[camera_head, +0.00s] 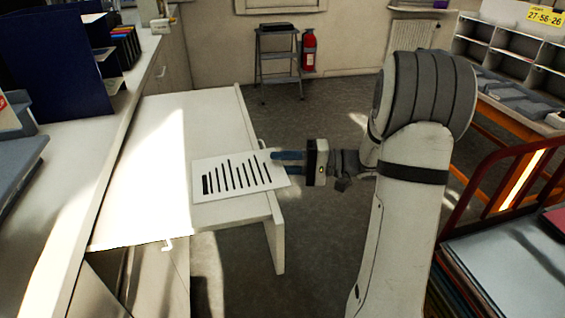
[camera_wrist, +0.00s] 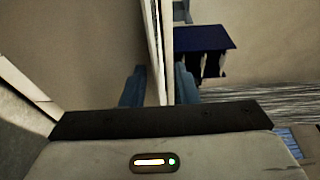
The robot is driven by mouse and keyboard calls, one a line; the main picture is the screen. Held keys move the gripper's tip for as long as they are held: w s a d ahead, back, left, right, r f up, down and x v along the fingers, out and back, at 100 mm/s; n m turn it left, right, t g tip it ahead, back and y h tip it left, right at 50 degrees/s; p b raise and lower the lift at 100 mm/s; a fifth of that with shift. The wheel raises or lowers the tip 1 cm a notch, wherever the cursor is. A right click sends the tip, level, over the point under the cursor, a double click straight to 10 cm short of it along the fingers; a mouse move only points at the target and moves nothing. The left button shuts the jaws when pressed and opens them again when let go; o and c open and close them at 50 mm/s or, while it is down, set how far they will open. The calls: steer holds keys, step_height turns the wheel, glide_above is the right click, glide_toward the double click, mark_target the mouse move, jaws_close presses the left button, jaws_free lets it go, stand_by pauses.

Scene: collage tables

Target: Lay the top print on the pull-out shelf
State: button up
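A white print (camera_head: 228,193) with a row of black bars lies flat over the front part of the white pull-out shelf (camera_head: 160,125). Its right end sticks out past the shelf's edge. I cannot clearly tell contact with the shelf. My gripper (camera_head: 284,162) reaches in from the right at that overhanging end, one blue finger above the print and one below. In the wrist view the fingers (camera_wrist: 159,84) stand apart, with the print seen edge-on as a pale strip (camera_wrist: 157,40) between them; a gap shows beside it.
A counter with a dark blue panel (camera_head: 58,70) runs along the left. A red-railed rack (camera_head: 495,190) with stacked sheets stands at lower right. A grey step stool (camera_head: 278,60) and red extinguisher (camera_head: 309,50) are at the back wall. The shelf's far part is clear.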

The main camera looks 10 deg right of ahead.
steer(key=v, duration=0.8)
stand_by(0.4)
